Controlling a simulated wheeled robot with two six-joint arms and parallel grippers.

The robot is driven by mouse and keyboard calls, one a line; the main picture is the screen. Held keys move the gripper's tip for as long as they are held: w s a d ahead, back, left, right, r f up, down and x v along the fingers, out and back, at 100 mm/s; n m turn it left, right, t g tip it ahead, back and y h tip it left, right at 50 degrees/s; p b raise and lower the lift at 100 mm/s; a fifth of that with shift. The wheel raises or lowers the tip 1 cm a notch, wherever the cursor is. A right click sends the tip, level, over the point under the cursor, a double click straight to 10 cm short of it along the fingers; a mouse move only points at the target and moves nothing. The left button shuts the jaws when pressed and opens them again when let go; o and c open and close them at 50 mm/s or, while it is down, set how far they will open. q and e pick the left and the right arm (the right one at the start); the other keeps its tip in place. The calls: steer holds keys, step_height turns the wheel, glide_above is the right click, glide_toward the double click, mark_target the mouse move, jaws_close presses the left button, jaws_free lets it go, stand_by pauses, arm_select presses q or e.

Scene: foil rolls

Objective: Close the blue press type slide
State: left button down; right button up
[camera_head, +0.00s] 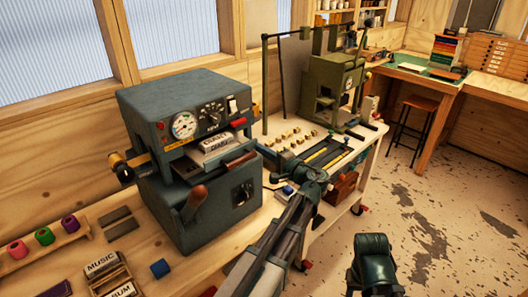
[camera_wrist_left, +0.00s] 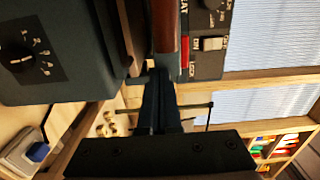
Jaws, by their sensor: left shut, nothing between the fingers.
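The blue press (camera_head: 185,112) stands on the wooden bench. Its type slide (camera_head: 214,146) sticks out of the front, carrying pale lettered type blocks, with a dark brown handle (camera_head: 240,160) at its outer end. The handle also shows in the left wrist view (camera_wrist_left: 165,25). My left gripper (camera_head: 263,152) is at the front of the press, just right of the handle. In the left wrist view its fingers (camera_wrist_left: 157,78) are together and empty, their tips close to the handle; whether they touch it I cannot tell.
A brown lever (camera_head: 195,203) sticks out of the press front below the slide. Colored foil rolls (camera_head: 44,236) stand on a rack at the left. A blue block (camera_head: 160,268) and lettered type trays (camera_head: 104,264) lie on the bench. A green press (camera_head: 335,85) stands on a white cart behind.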

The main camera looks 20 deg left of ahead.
mark_target(247, 139)
arm_select(q)
steer(key=x, duration=0.8)
steer(key=shift+w+a, duration=0.1)
